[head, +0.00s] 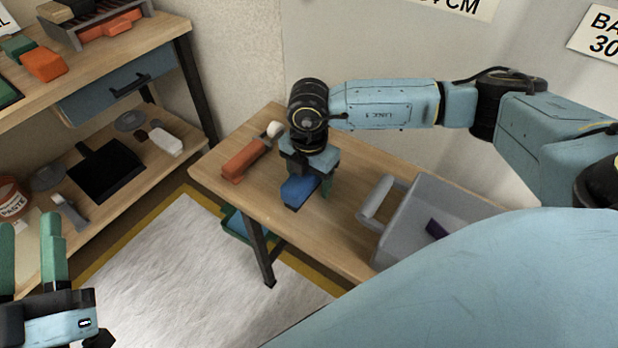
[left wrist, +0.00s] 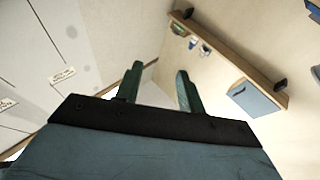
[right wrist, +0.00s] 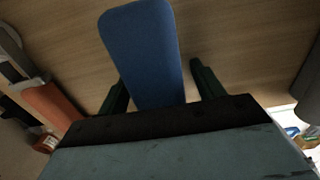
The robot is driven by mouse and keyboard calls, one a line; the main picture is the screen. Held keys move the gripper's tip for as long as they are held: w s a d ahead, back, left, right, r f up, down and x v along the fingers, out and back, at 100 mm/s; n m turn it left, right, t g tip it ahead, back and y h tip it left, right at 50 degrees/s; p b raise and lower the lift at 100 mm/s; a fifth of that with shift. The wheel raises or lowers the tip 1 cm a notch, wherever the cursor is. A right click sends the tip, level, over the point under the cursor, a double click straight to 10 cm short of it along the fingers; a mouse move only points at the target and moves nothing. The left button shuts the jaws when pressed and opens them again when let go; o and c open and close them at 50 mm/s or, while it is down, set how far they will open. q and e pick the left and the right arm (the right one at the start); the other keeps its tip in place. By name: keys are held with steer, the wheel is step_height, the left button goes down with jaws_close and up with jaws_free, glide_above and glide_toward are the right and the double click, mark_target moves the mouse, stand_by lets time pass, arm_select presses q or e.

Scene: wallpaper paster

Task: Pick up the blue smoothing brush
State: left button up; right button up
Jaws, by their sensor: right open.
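The blue smoothing brush (head: 296,191) lies on the wooden table under my right gripper (head: 311,186). In the right wrist view the blue brush (right wrist: 146,50) extends between the two green fingers of my right gripper (right wrist: 160,88), with a gap visible on the right side. The right gripper is open around the brush, pointing down. Whether a finger touches the brush cannot be told. My left gripper (head: 30,250) is at the lower left of the head view, away from the table, with its fingers apart. The left wrist view shows its fingers (left wrist: 160,88) spread and empty.
An orange-handled tool (head: 246,160) lies on the table left of the brush. Shelves with a black dustpan (head: 105,172) and a paste bucket (head: 12,200) are at the left. A white sheet (head: 170,270) covers the floor.

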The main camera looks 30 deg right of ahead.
steer(key=c, duration=1.2)
steer(key=shift+c, duration=0.2)
arm_select(q)
steer(key=shift+w+f, duration=0.1)
arm_select(e)
steer(key=shift+r, duration=0.15)
